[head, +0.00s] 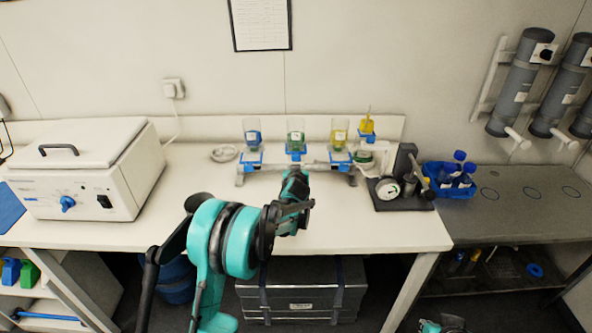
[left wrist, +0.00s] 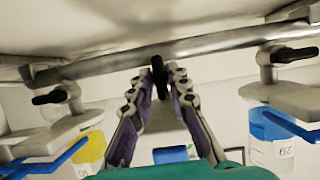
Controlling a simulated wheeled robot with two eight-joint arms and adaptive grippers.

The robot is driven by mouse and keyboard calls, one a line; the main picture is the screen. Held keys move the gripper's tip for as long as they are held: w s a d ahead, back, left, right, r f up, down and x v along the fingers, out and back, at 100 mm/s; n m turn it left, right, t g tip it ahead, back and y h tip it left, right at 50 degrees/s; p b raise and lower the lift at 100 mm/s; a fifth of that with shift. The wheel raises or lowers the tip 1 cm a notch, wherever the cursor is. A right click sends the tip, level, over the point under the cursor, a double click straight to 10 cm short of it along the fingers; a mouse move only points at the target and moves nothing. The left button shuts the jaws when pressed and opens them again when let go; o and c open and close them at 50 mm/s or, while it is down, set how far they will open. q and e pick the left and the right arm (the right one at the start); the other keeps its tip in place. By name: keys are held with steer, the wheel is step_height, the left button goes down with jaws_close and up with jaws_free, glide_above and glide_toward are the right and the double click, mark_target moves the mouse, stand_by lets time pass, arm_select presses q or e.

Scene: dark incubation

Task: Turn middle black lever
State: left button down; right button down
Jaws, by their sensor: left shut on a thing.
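The middle black lever (left wrist: 158,68) hangs from the metal pipe (left wrist: 210,45) in the left wrist view. My left gripper (left wrist: 157,78) is shut on it, with a purple-padded finger on each side. Two other black levers, one on the left (left wrist: 48,98) and one on the right (left wrist: 294,55), stand crosswise to the view. In the head view my left gripper (head: 297,184) is in front of the rack's middle, below the green-liquid cup (head: 296,137), and hides the middle lever. A small part of my right arm or gripper (head: 445,326) shows at the bottom edge.
A blue-liquid cup (head: 252,138) and a yellow-liquid cup (head: 340,138) flank the green one. A white water bath (head: 85,175) stands left, a gauge device (head: 388,188) and a blue bottle tray (head: 447,190) right. The front right of the bench is clear.

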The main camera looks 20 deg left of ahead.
arm_select(q)
steer(key=c, duration=1.6)
jaws_free()
steer(key=shift+s, duration=0.1)
steer(key=v, duration=1.1)
steer(key=shift+s+r, duration=0.15)
steer(key=shift+s, duration=0.2)
steer(key=shift+s, duration=0.1)
steer(key=s+r+m+g+h, duration=0.1)
steer(key=s+r+g, duration=0.25)
steer(key=s, duration=1.45)
steer(key=s+d+f+h, duration=0.1)
steer(key=s, duration=0.5)
steer(key=s+d+f+m+g+h, duration=0.1)
steer(key=s+f, duration=0.1)
steer(key=s, duration=0.5)
steer(key=s+d+f+m+g, duration=0.1)
steer(key=s+f, duration=0.1)
steer(key=s, duration=0.4)
steer(key=shift+s+d+f+g+h, duration=0.1)
steer(key=shift+s+d+g+h, duration=0.05)
steer(key=shift+d+g+h, duration=0.2)
